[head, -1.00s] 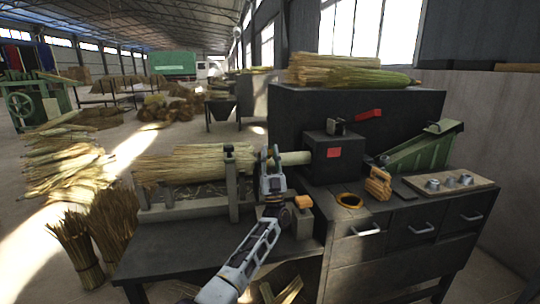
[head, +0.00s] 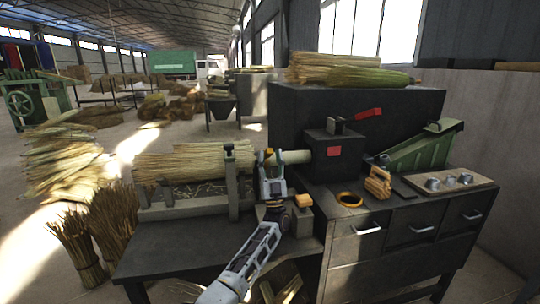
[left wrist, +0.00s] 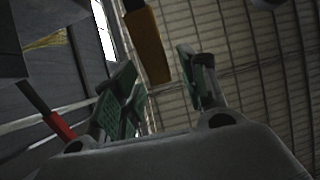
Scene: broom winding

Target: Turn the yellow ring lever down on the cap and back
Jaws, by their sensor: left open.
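My left gripper (head: 271,158) is open at the middle of the bench, in front of the pale handle end that sticks out of the dark machine box (head: 346,158). A small yellow part (head: 269,151) shows at its fingertips. In the left wrist view, a yellow-orange lever piece (left wrist: 147,46) on a dark stem hangs between the spread fingers (left wrist: 165,88), with gaps beside it. I cannot tell whether any finger touches it. The cap is not clearly made out; my gripper covers that spot in the head view. My right gripper is not in view.
A red-handled lever (head: 367,113) is on top of the machine box; its red grip also shows in the left wrist view (left wrist: 59,126). A grey post (head: 231,180) and straw bundle (head: 180,163) are left of my gripper.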

